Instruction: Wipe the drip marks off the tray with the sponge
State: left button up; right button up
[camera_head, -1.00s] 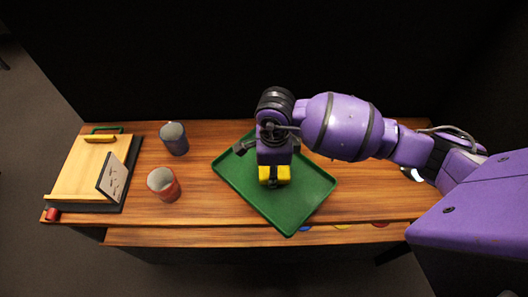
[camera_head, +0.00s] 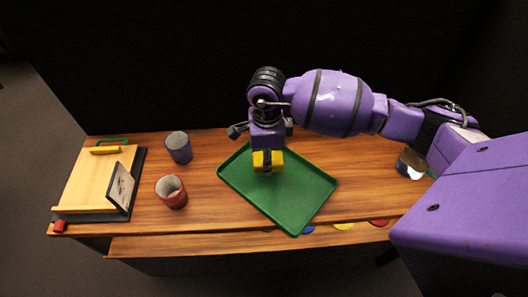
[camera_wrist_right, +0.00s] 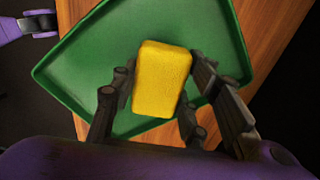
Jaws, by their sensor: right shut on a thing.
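The green tray (camera_head: 305,205) lies on the wooden table and shows large in the right wrist view (camera_wrist_right: 85,70). The yellow sponge (camera_head: 267,161) is over the tray's far left part in the head view. My right gripper (camera_head: 267,150) is shut on the sponge from above, with its dark fingers on both sides of it in the right wrist view (camera_wrist_right: 158,95). I cannot tell whether the sponge touches the tray. I can make out no drip marks on the visible tray surface; the sponge and gripper hide part of it. My left gripper is not seen in the head view.
A blue-grey cup (camera_head: 179,148) and a red cup (camera_head: 171,192) stand left of the tray. A wooden board (camera_head: 92,182) with a small framed picture (camera_head: 122,187) is at far left. A shiny can (camera_head: 410,163) stands at right near my arm. Table between tray and can is clear.

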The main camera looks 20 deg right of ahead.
jog(key=shift+r+p, duration=0.5)
jog(key=shift+r, duration=1.25)
